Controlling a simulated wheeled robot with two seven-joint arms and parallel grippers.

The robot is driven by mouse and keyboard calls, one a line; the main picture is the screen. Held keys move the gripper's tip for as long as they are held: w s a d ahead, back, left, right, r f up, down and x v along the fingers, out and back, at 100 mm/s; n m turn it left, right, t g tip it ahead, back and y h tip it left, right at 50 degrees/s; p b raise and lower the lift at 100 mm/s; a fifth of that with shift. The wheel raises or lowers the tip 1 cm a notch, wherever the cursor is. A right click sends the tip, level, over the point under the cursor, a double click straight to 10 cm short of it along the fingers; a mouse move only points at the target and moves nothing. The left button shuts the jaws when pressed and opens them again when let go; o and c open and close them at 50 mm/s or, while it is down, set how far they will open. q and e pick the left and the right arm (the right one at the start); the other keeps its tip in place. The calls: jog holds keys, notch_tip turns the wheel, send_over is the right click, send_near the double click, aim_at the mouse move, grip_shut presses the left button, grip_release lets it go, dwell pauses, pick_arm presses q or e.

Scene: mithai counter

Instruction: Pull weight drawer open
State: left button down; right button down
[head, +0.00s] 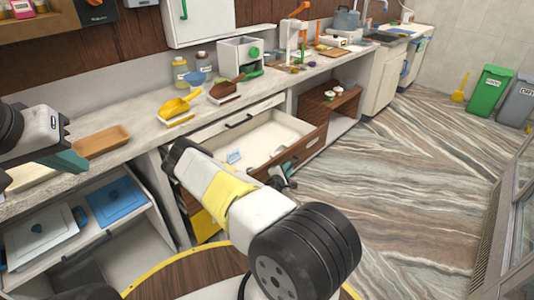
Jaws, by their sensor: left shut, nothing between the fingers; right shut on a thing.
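The weight drawer (300,125) stands pulled out from under the counter, with its pale inside and wood-brown front showing. A small blue-white card (233,156) and a pale round shape lie in it. My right gripper (284,182) is at the outer face of the drawer front, shut, apparently on the drawer's handle; my arm and the gripper body hide most of the grip.
The counter holds a yellow scoop (180,103), a brown scoop (226,90) and jars (180,72). A closed drawer handle (239,121) sits behind the open drawer. Left shelves hold blue-lidded boxes (117,202). The striped floor (420,170) at right is clear.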

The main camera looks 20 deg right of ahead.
jog(key=shift+s+d+f, duration=0.1)
jog(key=shift+s, duration=0.3)
jog(key=c, duration=1.7)
grip_release()
jog(key=v, duration=0.7)
jog(key=shift+s+a, duration=0.2)
jog(key=shift+a, duration=0.1)
